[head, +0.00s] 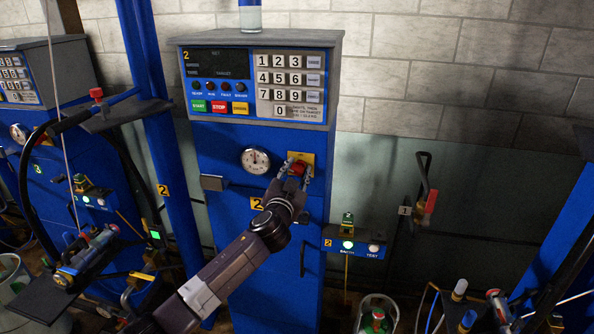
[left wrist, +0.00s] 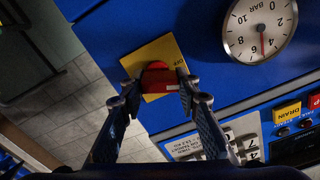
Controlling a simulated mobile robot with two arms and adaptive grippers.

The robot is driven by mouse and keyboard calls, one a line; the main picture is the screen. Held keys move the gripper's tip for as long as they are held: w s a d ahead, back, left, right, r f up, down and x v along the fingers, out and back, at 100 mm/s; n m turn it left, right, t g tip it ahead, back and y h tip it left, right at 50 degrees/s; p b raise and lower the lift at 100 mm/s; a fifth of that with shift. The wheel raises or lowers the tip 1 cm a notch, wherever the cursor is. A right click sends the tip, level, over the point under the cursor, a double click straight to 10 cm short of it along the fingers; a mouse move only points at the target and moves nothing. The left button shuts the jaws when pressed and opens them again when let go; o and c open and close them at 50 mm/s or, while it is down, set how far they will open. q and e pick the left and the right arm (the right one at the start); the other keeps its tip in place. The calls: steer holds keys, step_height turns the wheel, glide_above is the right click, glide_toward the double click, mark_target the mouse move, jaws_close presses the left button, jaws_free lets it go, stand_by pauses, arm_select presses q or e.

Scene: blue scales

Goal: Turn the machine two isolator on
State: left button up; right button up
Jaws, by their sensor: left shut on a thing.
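The machine two isolator is a red rotary knob on a yellow square plate (left wrist: 149,54), on the front of the blue cabinet marked 2 (head: 232,155). The red knob (left wrist: 157,82) shows between the fingers in the left wrist view; small lettering at the plate's edge seems to read OFF. In the head view the knob (head: 297,169) is partly hidden by my gripper. My left gripper (head: 292,176) is shut on the knob, one finger on each side; it also shows in the left wrist view (left wrist: 158,92). My right gripper is not in view.
A round pressure gauge (head: 255,161) is left of the isolator, and a keypad panel (head: 286,83) is above. A small box with a green-lit button (head: 347,245) juts out at the right. A wall lever with a red part (head: 430,202) is farther right.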

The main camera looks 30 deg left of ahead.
arm_select(q)
steer(key=m+p, duration=0.1)
steer(key=m, duration=0.5)
steer(key=shift+d+m, duration=0.1)
steer(key=shift+m, duration=0.2)
steer(key=m+p, duration=0.1)
steer(key=m, duration=0.3)
steer(key=shift+d, duration=0.1)
steer(key=shift+f+m+p, duration=0.1)
steer(key=shift+m+p, duration=0.25)
steer(key=shift+m, duration=1.15)
steer(key=o, duration=1.2)
steer(key=shift+w, duration=0.1)
steer(key=shift+c, duration=0.2)
steer(key=v, duration=1.2)
